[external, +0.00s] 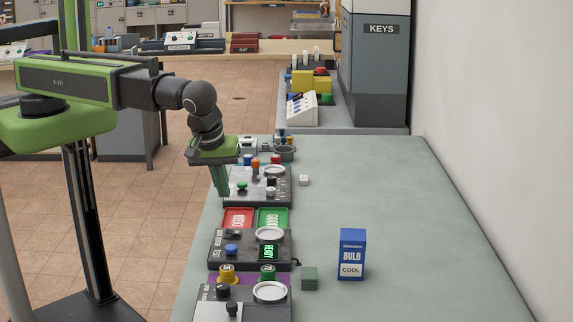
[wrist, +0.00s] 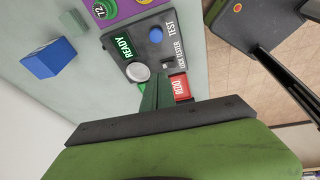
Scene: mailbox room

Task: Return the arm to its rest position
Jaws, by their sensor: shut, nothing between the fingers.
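My green arm reaches in from the left in the external view and bends down at the wrist. My gripper (external: 222,192) points down beside the left edge of the bench, at the row of control panels. Its fingers are together and hold nothing. In the wrist view my gripper (wrist: 150,98) shows as a narrow green pair of fingers over the tester panel, near the red tray (wrist: 181,87). No marked rest position shows in either view.
A grey-green bench (external: 380,200) runs along the right wall. On it are a tester panel (external: 225,251) with a lit READY sign, a red tray (external: 238,218), a green tray (external: 272,218), a blue BULB box (external: 352,254) and a small green block (external: 309,278). Tiled floor lies left.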

